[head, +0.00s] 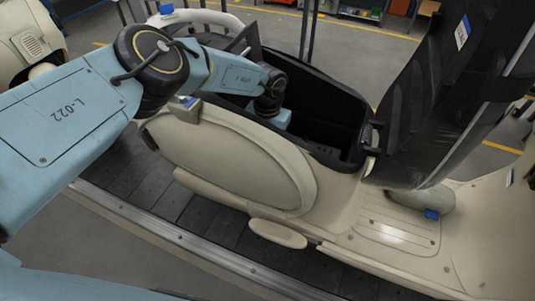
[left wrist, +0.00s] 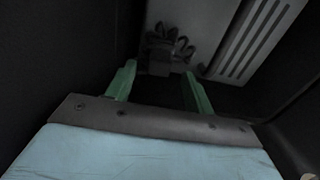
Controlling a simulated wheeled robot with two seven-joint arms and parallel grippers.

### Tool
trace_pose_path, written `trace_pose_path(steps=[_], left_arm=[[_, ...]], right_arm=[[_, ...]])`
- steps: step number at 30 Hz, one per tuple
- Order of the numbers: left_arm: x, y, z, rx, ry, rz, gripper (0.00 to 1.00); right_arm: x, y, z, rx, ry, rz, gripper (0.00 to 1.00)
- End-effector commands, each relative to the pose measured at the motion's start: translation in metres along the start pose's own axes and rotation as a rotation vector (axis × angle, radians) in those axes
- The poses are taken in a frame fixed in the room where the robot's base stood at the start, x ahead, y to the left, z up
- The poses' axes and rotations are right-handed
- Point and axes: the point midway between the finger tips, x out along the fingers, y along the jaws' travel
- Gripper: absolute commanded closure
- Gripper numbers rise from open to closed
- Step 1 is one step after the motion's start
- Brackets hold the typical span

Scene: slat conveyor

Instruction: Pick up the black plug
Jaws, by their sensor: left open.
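A dark, looped cable-like shape with a blocky end, which looks like the black plug (left wrist: 160,66), lies at the back of a dim space in the left wrist view. My left gripper (left wrist: 158,76) is open, with one green finger on each side below it. The plug's dark end shows between the fingertips; I cannot tell whether they touch it. In the head view my left arm reaches down into the black open compartment (head: 330,115) of a cream vehicle body, and the compartment wall hides the fingers and plug. My right gripper is not in view.
In the left wrist view a pale slotted panel (left wrist: 258,40) stands at the upper right, and dark walls close in on both sides. In the head view the raised black seat (head: 425,100) stands right of the opening. The cream body (head: 235,165) sits on the dark slat conveyor (head: 215,217).

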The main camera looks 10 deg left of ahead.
Motion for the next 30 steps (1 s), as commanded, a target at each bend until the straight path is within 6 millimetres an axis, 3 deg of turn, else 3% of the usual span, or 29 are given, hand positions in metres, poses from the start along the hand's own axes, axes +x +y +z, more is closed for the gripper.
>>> trace_pose_path(steps=[4,13,24,30], left_arm=[[0.018,0.001,-0.001,-0.002,0.001,0.000,0.47],[0.020,0.001,0.000,0.000,0.000,0.000,0.49],[0.020,0.001,0.000,-0.001,0.000,0.001,0.97],[0.019,0.001,0.000,-0.001,0.000,0.001,1.00]], right_arm=[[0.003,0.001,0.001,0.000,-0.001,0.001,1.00],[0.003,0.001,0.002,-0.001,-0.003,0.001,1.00],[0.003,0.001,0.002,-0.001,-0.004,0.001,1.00],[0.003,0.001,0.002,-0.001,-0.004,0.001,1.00]])
